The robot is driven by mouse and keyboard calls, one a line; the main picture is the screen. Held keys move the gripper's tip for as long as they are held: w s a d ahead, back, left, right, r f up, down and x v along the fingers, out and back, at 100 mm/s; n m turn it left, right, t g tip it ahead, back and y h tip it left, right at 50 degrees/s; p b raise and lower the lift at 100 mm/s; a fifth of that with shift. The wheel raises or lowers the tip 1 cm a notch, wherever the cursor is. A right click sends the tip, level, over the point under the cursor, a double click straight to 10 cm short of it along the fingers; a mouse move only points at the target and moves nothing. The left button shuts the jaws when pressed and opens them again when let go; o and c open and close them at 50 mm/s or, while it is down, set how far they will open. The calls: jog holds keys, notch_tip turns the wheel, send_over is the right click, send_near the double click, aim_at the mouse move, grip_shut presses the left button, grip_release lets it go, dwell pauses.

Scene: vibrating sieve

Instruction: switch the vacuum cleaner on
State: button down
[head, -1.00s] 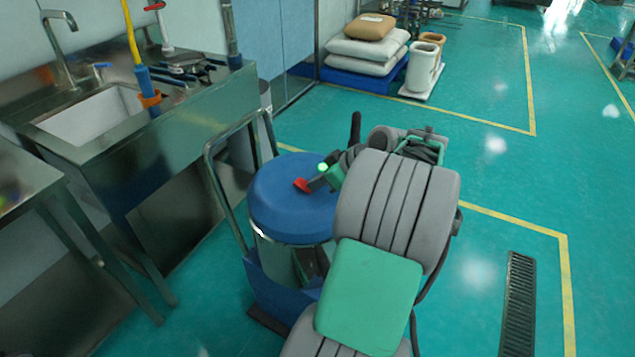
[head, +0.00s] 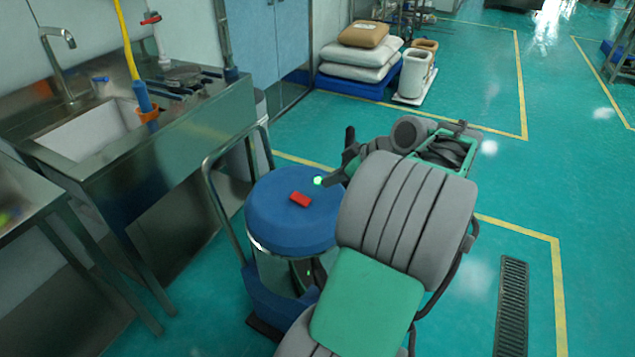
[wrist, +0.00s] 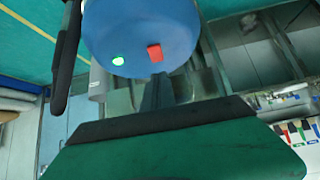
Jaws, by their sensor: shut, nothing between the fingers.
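The vacuum cleaner (head: 290,226) has a round blue lid on a metal drum and stands left of my arm in the head view. A red switch (head: 300,199) sits on its lid, with a small lamp (head: 318,181) glowing green beside it. The wrist view also shows the blue lid, the red switch (wrist: 155,53) and the lit green lamp (wrist: 118,61). My gripper (head: 332,178) is shut and empty by the lid's right side, close to the lamp and apart from the switch. Its fingers (wrist: 157,90) point toward the lid in the wrist view.
A metal push handle (head: 212,180) rises at the cleaner's left. A steel sink bench (head: 190,130) stands further left. Sacks (head: 358,62) and pale containers (head: 415,75) stand at the back. The floor to the right is open, with a drain grate (head: 512,305).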

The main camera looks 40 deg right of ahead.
jog(key=shift+s+f+v, duration=0.1)
jog(key=shift+v, duration=0.85)
jog(key=shift+s+f+v, duration=0.15)
jog(key=shift+v, duration=0.8)
